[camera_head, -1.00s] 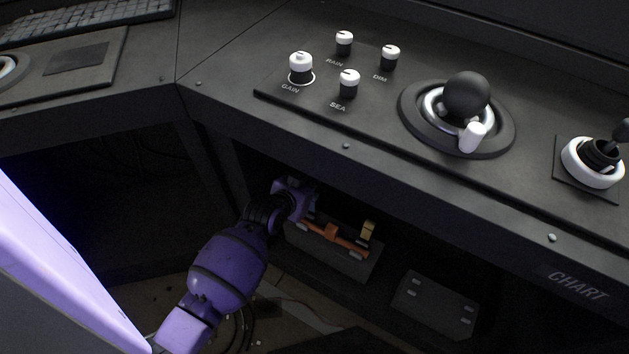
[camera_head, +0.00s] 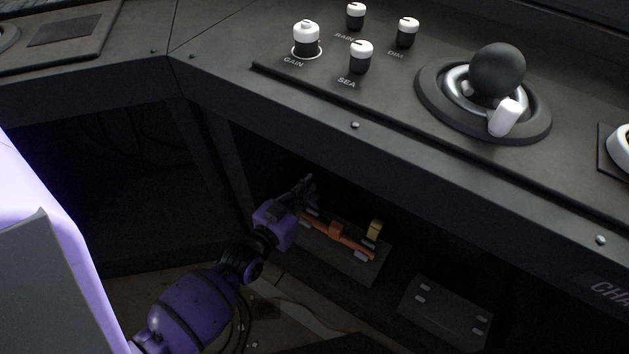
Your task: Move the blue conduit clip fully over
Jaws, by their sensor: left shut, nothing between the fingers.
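My left gripper (camera_head: 306,186) reaches under the console overhang, at the upper left of a dark box with clips. It is shut with nothing in it. A small blue part, probably the blue conduit clip (camera_head: 312,212), shows just below and beside the fingers, mostly hidden by the gripper; I cannot tell whether they touch. An orange clip (camera_head: 336,230) sits on an orange bar (camera_head: 350,242) along the front of the dark box (camera_head: 345,263). A yellow clip (camera_head: 375,229) stands at its right end. My right gripper is not in view.
The console edge (camera_head: 430,175) hangs above the arm. On top are several white-capped knobs, the GAIN knob (camera_head: 306,38) among them, and a black trackball (camera_head: 497,70). A second dark box (camera_head: 443,312) lies lower right. Cables run on the floor below.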

